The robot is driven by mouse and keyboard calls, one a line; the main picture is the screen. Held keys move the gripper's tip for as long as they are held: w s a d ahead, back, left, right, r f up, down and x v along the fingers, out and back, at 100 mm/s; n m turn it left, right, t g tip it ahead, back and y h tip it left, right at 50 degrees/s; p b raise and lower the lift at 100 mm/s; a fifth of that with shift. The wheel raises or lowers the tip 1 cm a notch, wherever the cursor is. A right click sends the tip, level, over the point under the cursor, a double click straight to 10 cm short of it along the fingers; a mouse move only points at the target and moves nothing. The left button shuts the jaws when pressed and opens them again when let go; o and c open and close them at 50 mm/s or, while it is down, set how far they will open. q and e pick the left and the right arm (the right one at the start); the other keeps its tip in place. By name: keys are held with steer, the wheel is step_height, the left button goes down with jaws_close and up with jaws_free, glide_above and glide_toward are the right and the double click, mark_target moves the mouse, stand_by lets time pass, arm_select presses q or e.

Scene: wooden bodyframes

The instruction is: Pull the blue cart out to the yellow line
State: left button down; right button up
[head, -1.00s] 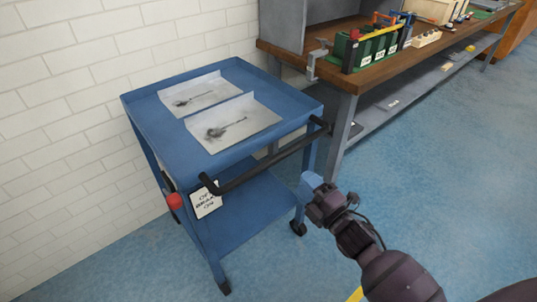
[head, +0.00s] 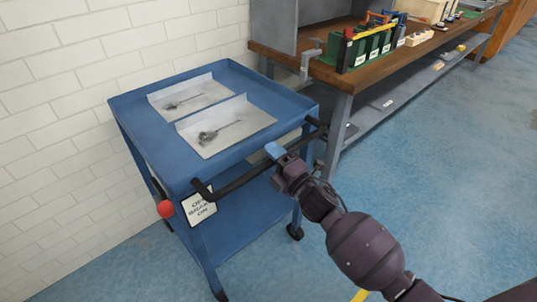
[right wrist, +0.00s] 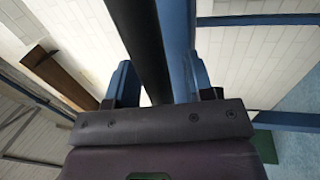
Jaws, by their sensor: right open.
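The blue cart (head: 245,165) stands against the white brick wall, with a black bar handle (head: 240,181) along its near side. My right gripper (head: 275,151) is at the handle, right of its middle. In the right wrist view the black handle (right wrist: 143,40) runs between the two blue fingers of my open right gripper (right wrist: 162,86), nearer the left one. I cannot tell whether a finger touches it. A bit of the yellow line (head: 361,295) shows on the floor at the bottom. My left gripper is out of view.
Two white trays (head: 258,117) with dark marks lie on the cart's top. A red knob (head: 165,209) and a paper sign (head: 198,207) are on its near left side. A wooden workbench (head: 345,80) stands close at the right. The blue floor (head: 440,170) in front is open.

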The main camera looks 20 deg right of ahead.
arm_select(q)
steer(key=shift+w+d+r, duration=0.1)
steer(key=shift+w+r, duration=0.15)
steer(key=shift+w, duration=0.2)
arm_select(e)
steer(key=shift+w+a+r, duration=0.15)
steer(key=shift+w, duration=0.3)
steer(key=c, duration=0.8)
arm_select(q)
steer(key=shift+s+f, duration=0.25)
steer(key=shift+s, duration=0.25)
arm_select(e)
jaws_close()
